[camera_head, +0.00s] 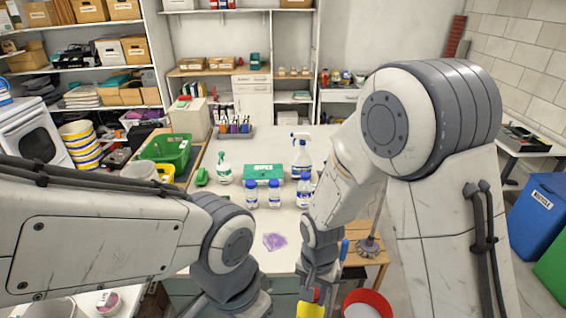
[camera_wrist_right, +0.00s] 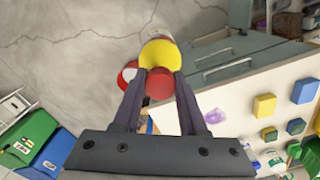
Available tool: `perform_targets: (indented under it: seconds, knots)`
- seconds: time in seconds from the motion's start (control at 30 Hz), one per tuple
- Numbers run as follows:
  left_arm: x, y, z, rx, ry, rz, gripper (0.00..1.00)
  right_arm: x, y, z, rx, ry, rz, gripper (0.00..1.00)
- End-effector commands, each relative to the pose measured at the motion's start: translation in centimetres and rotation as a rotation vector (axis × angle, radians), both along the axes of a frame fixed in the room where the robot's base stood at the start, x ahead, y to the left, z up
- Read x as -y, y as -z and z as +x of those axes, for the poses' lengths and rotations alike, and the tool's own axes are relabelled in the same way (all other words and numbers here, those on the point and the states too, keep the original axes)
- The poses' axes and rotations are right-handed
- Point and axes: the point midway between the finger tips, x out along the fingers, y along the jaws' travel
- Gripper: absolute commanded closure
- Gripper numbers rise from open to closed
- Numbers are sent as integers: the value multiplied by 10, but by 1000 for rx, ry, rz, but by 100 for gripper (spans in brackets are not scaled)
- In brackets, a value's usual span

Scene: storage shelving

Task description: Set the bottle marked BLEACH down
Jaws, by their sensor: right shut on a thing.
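My right gripper (camera_wrist_right: 160,80) is shut on a yellow bottle (camera_wrist_right: 160,52) with a red part at the near end, seen between the fingers in the wrist view. In the head view the bottle (camera_head: 311,311) shows only in part at the bottom edge, below my right wrist. No marking on it can be read. The wrist view shows grey floor behind it, beside the white table top (camera_head: 250,222). My left arm reaches in from the left, but its fingers are out of view.
Several blue-capped bottles (camera_head: 274,193), a green WIPES box (camera_head: 263,174) and spray bottles (camera_head: 301,158) stand on the far part of the table. A purple patch (camera_head: 274,241) marks bare table top. A red bucket (camera_head: 367,303) is at the bottom right.

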Motion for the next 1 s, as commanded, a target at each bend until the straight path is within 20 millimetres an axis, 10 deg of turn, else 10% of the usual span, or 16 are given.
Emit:
perform_targets:
  seconds: [0.5, 1.0]
  knots:
    - [0, 81, 0, 0, -4, 0, 50, 96, 123, 39, 0, -352, 0, 100]
    - [0, 91, 0, 0, -4, 0, 50, 118, 142, 43, 1, -447, -1, 100]
